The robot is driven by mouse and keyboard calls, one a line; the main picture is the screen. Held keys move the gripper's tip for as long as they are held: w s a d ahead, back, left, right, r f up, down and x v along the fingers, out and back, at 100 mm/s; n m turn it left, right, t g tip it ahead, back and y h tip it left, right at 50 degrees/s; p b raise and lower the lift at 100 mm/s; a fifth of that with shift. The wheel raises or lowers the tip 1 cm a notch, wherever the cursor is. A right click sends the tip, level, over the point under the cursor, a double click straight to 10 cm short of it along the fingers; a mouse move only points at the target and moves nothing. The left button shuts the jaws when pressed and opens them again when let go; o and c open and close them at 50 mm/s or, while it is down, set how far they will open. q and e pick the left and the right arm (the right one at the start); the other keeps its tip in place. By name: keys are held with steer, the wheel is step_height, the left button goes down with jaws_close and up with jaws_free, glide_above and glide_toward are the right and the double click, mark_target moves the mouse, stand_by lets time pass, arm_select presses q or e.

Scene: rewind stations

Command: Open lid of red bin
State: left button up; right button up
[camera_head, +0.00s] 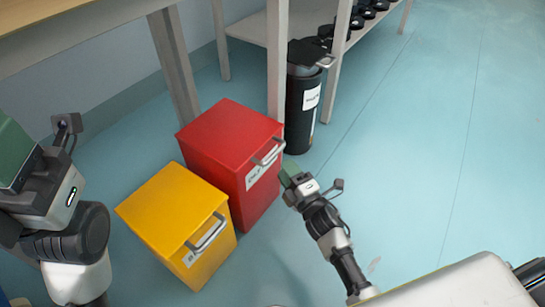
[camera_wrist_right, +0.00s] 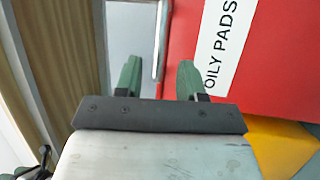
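The red bin (camera_head: 229,140) stands on the floor with its lid (camera_head: 228,132) down and a metal handle (camera_head: 268,155) at the lid's front edge. In the right wrist view its red front (camera_wrist_right: 285,60) carries a label reading "OILY PADS". My right gripper (camera_head: 290,172) is just in front of the handle. In the wrist view its green fingers (camera_wrist_right: 158,80) are apart, with the handle bar (camera_wrist_right: 160,40) showing between them; contact is not clear. My left gripper (camera_head: 14,152) is at the left edge, away from the bin, partly cut off.
A yellow bin (camera_head: 172,208) with its own handle stands close in front of the red bin. A black bin (camera_head: 300,110) stands behind it, by a table leg (camera_head: 277,60). The blue floor (camera_head: 430,150) on the right is clear.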

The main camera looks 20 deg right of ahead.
mark_target(275, 152)
steer(key=b+x, duration=0.1)
steer(key=x, duration=0.5)
steer(key=shift+w+b, duration=0.15)
steer(key=shift+b, duration=0.25)
jaws_close()
